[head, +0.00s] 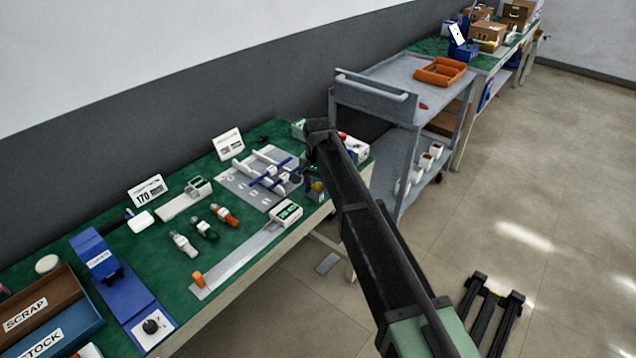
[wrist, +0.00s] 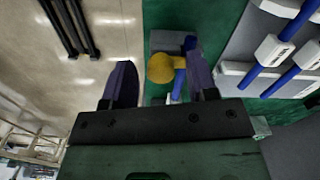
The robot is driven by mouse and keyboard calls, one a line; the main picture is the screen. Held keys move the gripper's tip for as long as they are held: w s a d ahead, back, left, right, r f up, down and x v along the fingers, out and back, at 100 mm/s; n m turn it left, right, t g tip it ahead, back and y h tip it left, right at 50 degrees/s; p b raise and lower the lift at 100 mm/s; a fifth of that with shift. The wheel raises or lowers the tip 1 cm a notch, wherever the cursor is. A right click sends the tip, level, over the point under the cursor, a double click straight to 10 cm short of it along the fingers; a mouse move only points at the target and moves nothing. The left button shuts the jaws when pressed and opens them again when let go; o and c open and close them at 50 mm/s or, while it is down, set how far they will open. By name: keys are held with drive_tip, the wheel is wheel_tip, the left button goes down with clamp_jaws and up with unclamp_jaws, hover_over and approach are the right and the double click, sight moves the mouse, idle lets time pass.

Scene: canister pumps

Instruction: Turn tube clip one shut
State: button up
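White tube clips with small, unreadable dark labels sit on blue tubes on a grey plate (head: 240,187). In the wrist view, one white clip (wrist: 273,50) and another white clip (wrist: 307,54) show at the right. I cannot tell which one is clip one. My gripper (wrist: 160,84) is open, its two dark fingers apart. A yellow round knob (wrist: 160,68) with a blue stem (wrist: 179,82) shows between the fingers, with gaps on both sides. Contact cannot be seen. In the head view, my arm hides part of the bench's right end.
A grey cart (head: 385,105) stands behind my arm.

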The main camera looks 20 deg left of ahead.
sight(319, 186)
wheel_tip(319, 186, up, 11)
drive_tip(key=p, duration=1)
drive_tip(key=shift+p, duration=0.4)
drive_tip(key=shift+f, duration=0.1)
drive_tip(key=s+d, duration=0.8)
drive_tip(key=d, duration=0.6)
drive_tip(key=s+d, duration=0.8)
drive_tip(key=d, duration=0.6)
drive_tip(key=s+d+n, duration=0.1)
drive_tip(key=s+d, duration=0.6)
drive_tip(key=d, duration=0.8)
drive_tip(key=shift+s, duration=0.4)
